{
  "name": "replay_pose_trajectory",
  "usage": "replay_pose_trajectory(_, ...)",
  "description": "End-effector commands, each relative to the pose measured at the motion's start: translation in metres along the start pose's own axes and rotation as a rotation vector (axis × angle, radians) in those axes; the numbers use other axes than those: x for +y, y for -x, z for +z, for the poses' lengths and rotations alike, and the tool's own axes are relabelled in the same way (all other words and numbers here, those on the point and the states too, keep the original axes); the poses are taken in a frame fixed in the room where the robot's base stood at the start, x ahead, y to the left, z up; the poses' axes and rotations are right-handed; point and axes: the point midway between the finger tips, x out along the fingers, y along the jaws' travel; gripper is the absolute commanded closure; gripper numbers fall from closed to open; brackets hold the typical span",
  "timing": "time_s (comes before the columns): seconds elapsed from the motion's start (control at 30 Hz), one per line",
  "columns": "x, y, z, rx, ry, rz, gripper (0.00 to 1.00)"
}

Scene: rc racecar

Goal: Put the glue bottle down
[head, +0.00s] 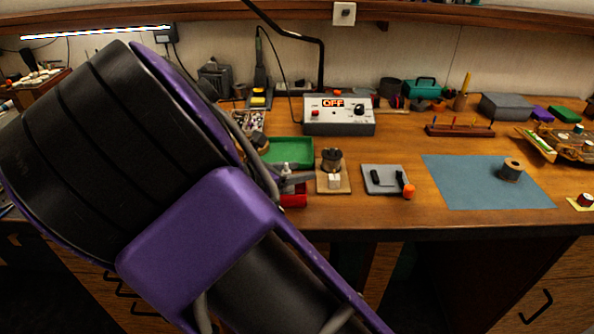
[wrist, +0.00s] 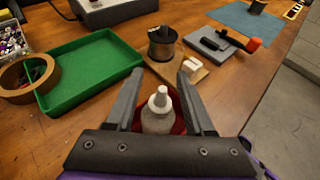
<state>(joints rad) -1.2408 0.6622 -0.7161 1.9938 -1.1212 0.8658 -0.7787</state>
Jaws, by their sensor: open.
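The glue bottle (wrist: 157,116) is translucent white with a pale nozzle. In the wrist view it stands upright between my gripper's fingers, with its lower part hidden behind the gripper body. A dark red holder or base (wrist: 179,126) shows around it; the red thing also shows at the bench front in the head view (head: 295,200). My gripper (wrist: 161,72) is open, its grey fingers on either side of the bottle with a visible gap on each side.
A green tray (wrist: 88,72) lies to the left, with a tape roll (wrist: 25,80) by it. A solder spool stand (wrist: 162,46) is just beyond the fingertips. A grey pad (wrist: 222,46) lies further right. The front bench edge runs along the right.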

Motion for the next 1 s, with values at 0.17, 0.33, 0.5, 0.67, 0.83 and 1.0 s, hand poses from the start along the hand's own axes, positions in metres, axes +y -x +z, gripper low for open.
replay_pose_trajectory(0.17, 0.001, 0.018, 0.004, 0.002, -0.001, 0.004, 0.47)
replay_pose_trajectory(0.33, 0.001, 0.055, 0.004, 0.003, 0.000, 0.005, 0.47)
replay_pose_trajectory(0.5, 0.001, 0.090, 0.003, 0.002, 0.000, 0.005, 0.47)
replay_pose_trajectory(0.67, 0.001, 0.112, 0.003, 0.002, 0.000, 0.002, 0.47)
replay_pose_trajectory(0.83, 0.000, 0.121, 0.002, 0.001, 0.000, 0.000, 0.47)
replay_pose_trajectory(1.0, 0.000, 0.121, 0.002, 0.000, 0.000, 0.000, 0.47)
